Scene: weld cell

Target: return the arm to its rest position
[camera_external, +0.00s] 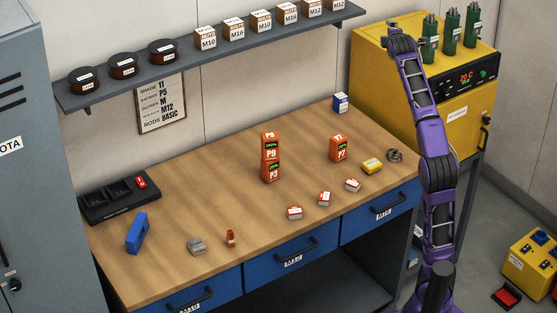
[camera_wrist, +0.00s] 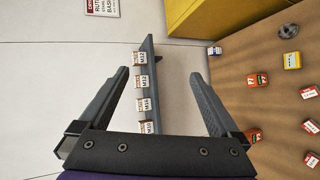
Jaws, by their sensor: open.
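My purple arm (camera_external: 431,135) stands raised at the right end of the workbench, in front of the yellow oven. Its wrist end (camera_external: 397,42) is high, near the oven's top left edge; the fingers are too small to make out there. In the wrist view my gripper (camera_wrist: 160,78) is open, with its two dark fingers wide apart and nothing held. The wall shelf (camera_wrist: 151,65) and its small labelled boxes (camera_wrist: 142,82) show beyond and between the fingers, apart from them.
The yellow oven (camera_external: 368,75) carries several green canisters (camera_external: 451,34). The wooden workbench (camera_external: 190,200) holds orange boxes (camera_external: 270,157), small red-and-white boxes (camera_external: 324,198), a blue item (camera_external: 137,232) and a black charger (camera_external: 118,198). A grey locker (camera_external: 30,190) stands at left.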

